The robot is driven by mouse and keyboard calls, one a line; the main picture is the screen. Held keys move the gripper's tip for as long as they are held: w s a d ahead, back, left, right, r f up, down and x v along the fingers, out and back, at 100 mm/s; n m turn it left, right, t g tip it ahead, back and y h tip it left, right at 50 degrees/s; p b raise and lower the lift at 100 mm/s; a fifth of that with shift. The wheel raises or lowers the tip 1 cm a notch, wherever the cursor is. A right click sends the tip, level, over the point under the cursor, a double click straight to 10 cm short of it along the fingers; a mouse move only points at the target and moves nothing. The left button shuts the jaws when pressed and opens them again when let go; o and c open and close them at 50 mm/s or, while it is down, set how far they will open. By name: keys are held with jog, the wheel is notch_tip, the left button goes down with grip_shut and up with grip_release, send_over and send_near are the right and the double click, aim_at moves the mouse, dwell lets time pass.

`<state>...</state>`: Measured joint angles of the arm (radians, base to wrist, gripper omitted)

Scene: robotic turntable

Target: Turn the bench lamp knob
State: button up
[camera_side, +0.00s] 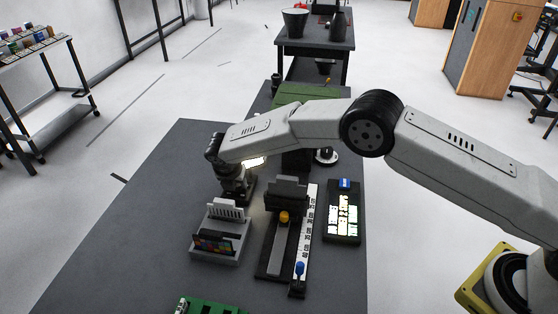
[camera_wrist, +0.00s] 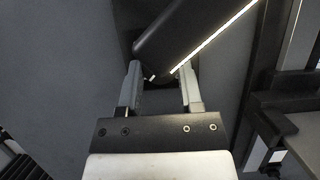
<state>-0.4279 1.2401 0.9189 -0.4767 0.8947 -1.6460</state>
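In the side view a bright lamp strip (camera_side: 254,162) glows just under my forearm; most of the bench lamp is hidden by my arm. In the wrist view a dark rounded bar with a lit white edge, seemingly the lamp head (camera_wrist: 190,38), crosses the top centre. My gripper (camera_wrist: 159,72) is open there, with one finger on each side of the bar's lower end; I cannot tell whether they touch it. In the side view my gripper (camera_side: 240,192) points down behind the grey card holder. I cannot make out the lamp knob in either view.
A grey holder with cards (camera_side: 213,256) stands just in front of my gripper. To its right are a black slide fixture with an orange knob (camera_side: 284,217), a white ruler (camera_side: 306,222) and a black display box (camera_side: 343,214). The table's left side (camera_side: 125,220) is clear.

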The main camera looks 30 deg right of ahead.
grip_shut()
jog(key=shift+m, duration=0.4)
jog(key=shift+w+m+g+h, duration=0.1)
jog(key=shift+m+g+h, duration=0.25)
jog(key=shift+m, duration=0.7)
jog(key=shift+m+g+h, duration=0.15)
jog(key=shift+m+g, duration=0.3)
jog(key=shift+m, duration=1.1)
jog(key=o, duration=1)
grip_release()
jog(key=shift+a, duration=0.1)
